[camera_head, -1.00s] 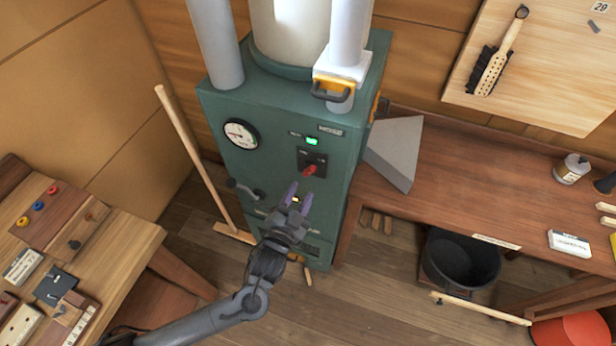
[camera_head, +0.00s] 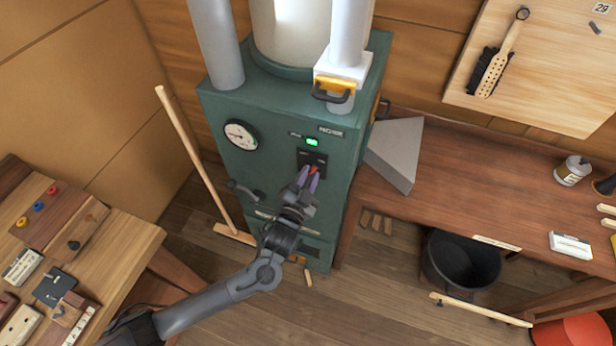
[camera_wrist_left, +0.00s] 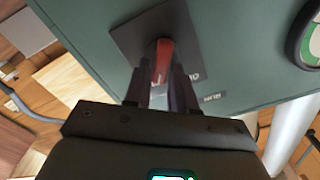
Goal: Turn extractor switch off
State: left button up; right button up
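The extractor switch is a red lever handle (camera_wrist_left: 164,58) on a dark square plate (camera_wrist_left: 128,38), on the front of the green cabinet (camera_head: 266,183). My left gripper (camera_head: 308,175) is at this switch, with one finger on each side of the red handle. In the left wrist view, the fingers (camera_wrist_left: 162,78) flank the handle closely and appear shut on it. They partly hide the handle and the plate's lettering. A small green indicator (camera_head: 312,142) above the switch is lit. My right gripper is in neither view.
A round gauge (camera_head: 241,134) and a dark crank handle (camera_head: 244,188) are on the cabinet's left part. A broom (camera_head: 194,155) leans at its left. A workbench (camera_head: 470,185) stands at the right, with a grey wedge-shaped piece (camera_head: 396,152) beside the cabinet.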

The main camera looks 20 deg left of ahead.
pick_arm(q)
grip_shut()
jog(key=shift+n, duration=0.4)
jog(key=shift+a+n+p, duration=0.15)
jog(key=shift+n+p, duration=0.25)
jog(key=shift+n, duration=1.45)
jog(key=shift+a+n+p, duration=0.2)
jog(key=shift+n+p, duration=0.2)
jog(key=shift+n, duration=1.4)
jog(key=shift+a+n+p, duration=0.15)
jog(key=shift+n+p, duration=0.25)
jog(key=shift+n, duration=1.75)
